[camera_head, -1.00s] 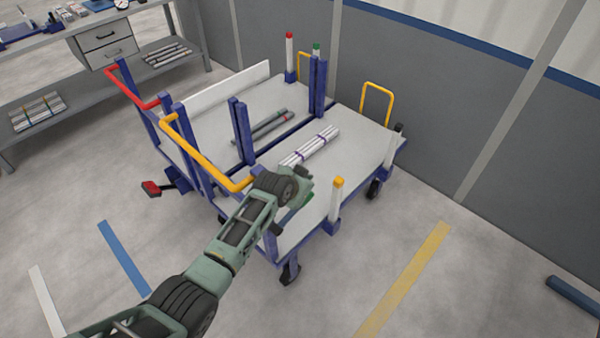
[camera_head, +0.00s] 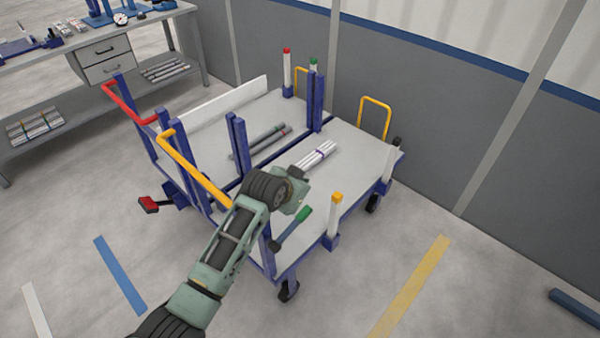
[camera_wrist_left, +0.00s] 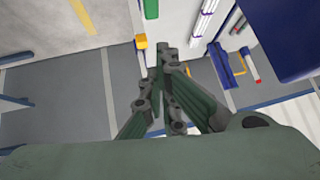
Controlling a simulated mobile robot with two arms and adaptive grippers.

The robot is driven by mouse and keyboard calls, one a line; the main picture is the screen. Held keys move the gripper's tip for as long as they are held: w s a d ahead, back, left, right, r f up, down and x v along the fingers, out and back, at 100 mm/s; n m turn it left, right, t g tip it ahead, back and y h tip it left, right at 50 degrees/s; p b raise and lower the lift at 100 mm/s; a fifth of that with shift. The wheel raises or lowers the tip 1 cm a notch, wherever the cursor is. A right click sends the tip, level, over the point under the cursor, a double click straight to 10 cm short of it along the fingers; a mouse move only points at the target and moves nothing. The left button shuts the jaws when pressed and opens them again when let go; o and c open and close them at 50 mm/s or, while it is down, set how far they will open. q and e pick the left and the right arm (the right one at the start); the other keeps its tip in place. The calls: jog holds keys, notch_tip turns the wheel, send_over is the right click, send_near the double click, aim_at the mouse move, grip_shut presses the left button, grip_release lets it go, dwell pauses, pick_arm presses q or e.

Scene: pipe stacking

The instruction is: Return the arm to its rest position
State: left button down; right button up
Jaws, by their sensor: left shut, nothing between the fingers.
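My left arm comes in from the lower left in the head view, with its wrist over the near end of the blue-framed cart (camera_head: 345,165). The left gripper's fingers are mostly hidden behind the wrist there. In the left wrist view my left gripper (camera_wrist_left: 166,55) is shut, its fingertips together with nothing between them. A bundle of white pipes (camera_head: 318,156) lies on the cart's bed, partly behind my wrist, and apart from the fingers in the left wrist view (camera_wrist_left: 205,22). Grey pipes (camera_head: 262,138) lie farther back. My right gripper is not in view.
A green-ended blue bar (camera_head: 293,228) sits close beside my wrist. A yellow-capped post (camera_head: 335,217), blue uprights (camera_head: 238,143) and a yellow handle (camera_head: 197,172) surround the cart bed. A workbench (camera_head: 160,15) stands back left. The floor right of the cart is open.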

pick_arm(q)
jog(key=shift+s, duration=0.1)
jog(key=s+a+f+n+g, duration=0.1)
jog(key=s+a+f, duration=0.15)
jog(key=s, duration=0.35)
jog(key=s+a+f+n+y, duration=0.1)
jog(key=s+a+f, duration=0.1)
jog(key=s+a, duration=0.25)
jog(key=s+a+f+n+g, duration=0.1)
jog(key=s+a+f, duration=0.1)
jog(key=s, duration=0.4)
jog(key=s+a+r+n+g+y, duration=0.1)
jog(key=s+a+r+n, duration=0.1)
jog(key=s+a, duration=0.65)
jog(key=s+a+r+n+g+y, duration=0.15)
jog(key=s+a, duration=0.25)
jog(key=s, duration=0.9)
notch_tip(320, 180, down, 28)
jog(key=s+b, duration=0.1)
jog(key=b, duration=0.1)
jog(key=s+a+f+g+b, duration=0.1)
jog(key=s+a+f+g, duration=0.1)
jog(key=s+f, duration=1.5)
jog(key=shift+s+a+f+m, duration=0.15)
jog(key=shift+a+f+m, duration=0.3)
jog(key=shift+a, duration=0.05)
